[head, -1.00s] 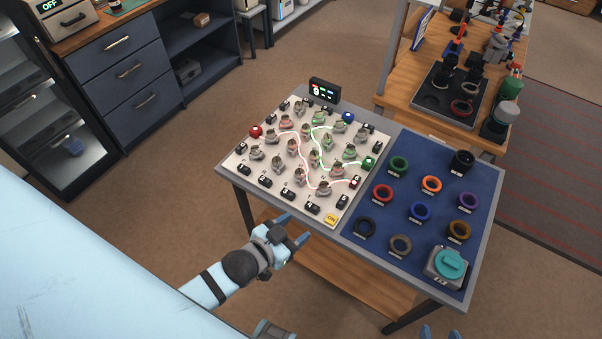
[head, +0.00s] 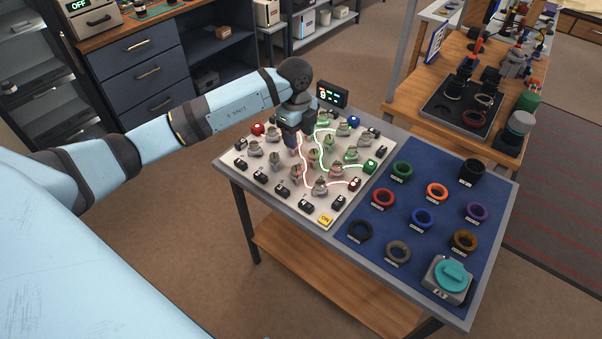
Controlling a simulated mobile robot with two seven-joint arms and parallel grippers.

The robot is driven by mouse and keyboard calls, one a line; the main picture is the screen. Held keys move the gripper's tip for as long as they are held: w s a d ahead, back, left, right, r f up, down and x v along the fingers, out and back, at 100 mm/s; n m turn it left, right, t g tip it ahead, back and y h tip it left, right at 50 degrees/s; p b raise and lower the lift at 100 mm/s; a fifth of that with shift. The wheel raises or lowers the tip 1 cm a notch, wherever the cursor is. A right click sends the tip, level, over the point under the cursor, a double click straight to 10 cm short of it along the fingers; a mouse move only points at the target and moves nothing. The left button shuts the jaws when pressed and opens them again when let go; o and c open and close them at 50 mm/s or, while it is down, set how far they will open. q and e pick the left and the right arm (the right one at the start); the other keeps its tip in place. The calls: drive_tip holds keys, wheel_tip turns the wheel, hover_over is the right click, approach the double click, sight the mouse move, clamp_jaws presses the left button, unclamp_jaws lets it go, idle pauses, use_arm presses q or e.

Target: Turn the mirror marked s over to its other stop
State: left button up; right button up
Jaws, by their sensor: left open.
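A white board (head: 228,161) lies on the left half of the table and carries several small mirrors on round mounts, such as one near the front (head: 320,188). Their letters are too small to read, so I cannot tell which is marked s. My left gripper (head: 297,140) is open and points down over the back-left middle of the board. It hides some mirrors below and behind it; I cannot tell whether it touches one. My right gripper is not in view.
A display (head: 332,95) stands behind, a yellow ON button (head: 325,220) in front. A blue mat (head: 390,225) holds several coloured rings.

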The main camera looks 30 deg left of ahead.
sight(296, 168)
use_arm(q)
drive_tip(key=shift+n+y, duration=0.3)
drive_tip(key=f, duration=0.9)
drive_tip(key=a+f, duration=0.1)
drive_tip(key=f, duration=0.3)
drive_tip(key=shift+w+a+f+p, duration=0.1)
drive_tip(key=shift+w+f+p, duration=0.05)
drive_tip(key=shift+p, duration=0.15)
drive_tip(key=c, duration=0.9)
